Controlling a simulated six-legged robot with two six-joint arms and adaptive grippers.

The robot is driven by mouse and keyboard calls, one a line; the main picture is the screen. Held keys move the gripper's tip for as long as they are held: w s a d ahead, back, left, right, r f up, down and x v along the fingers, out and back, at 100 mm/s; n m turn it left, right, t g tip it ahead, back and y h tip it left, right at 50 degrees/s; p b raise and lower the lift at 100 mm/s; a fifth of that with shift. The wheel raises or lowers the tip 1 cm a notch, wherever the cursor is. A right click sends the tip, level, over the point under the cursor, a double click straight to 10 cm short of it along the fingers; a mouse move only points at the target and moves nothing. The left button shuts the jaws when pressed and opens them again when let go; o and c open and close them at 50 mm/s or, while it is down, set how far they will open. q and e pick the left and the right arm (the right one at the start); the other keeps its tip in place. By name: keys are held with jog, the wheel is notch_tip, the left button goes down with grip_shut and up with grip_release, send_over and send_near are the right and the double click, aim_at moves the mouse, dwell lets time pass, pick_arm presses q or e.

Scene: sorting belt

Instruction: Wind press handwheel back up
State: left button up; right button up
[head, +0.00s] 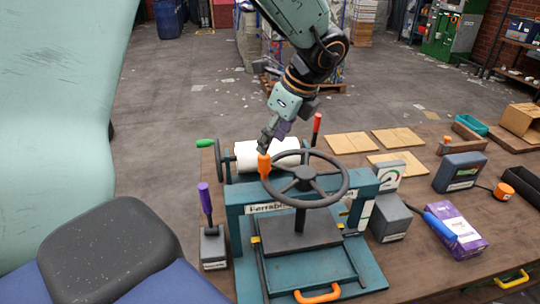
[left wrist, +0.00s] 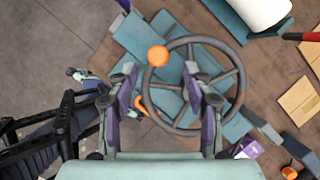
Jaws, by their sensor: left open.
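The press (head: 250,197) is a teal frame on the bench with a dark horizontal handwheel (head: 338,194) on top. An orange knob (head: 264,166) stands up from the rim at the wheel's left side. My left gripper (head: 268,143) is just above this knob, pointing down at it. In the left wrist view the two fingers of my left gripper (left wrist: 160,68) are spread apart, and the orange knob (left wrist: 157,56) shows between their tips, not gripped. Dark arm-like parts of mine show at the left of that view; my right gripper's fingers there are unclear.
A white roll (head: 265,154) and a red-tipped lever (head: 317,124) stand behind the wheel. A purple-handled lever (head: 205,200) stands left of the press.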

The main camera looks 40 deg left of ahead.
aim_at(264, 159)
pick_arm(q)
jog(key=x, duration=0.7)
jog(key=shift+a+f, duration=0.1)
jog(key=shift+f, duration=0.15)
jog(key=shift+s+d+r, duration=0.15)
jog(key=shift+s+d, duration=0.15)
jog(key=shift+s, duration=0.1)
jog(key=shift+w+a+f, duration=0.25)
jog(key=shift+w+a, duration=0.05)
jog(key=shift+w, duration=0.05)
jog(key=c, duration=0.5)
jog(key=shift+s+d+r, duration=0.1)
jog(key=shift+s+r, duration=0.05)
jog(key=c, duration=0.5)
grip_shut()
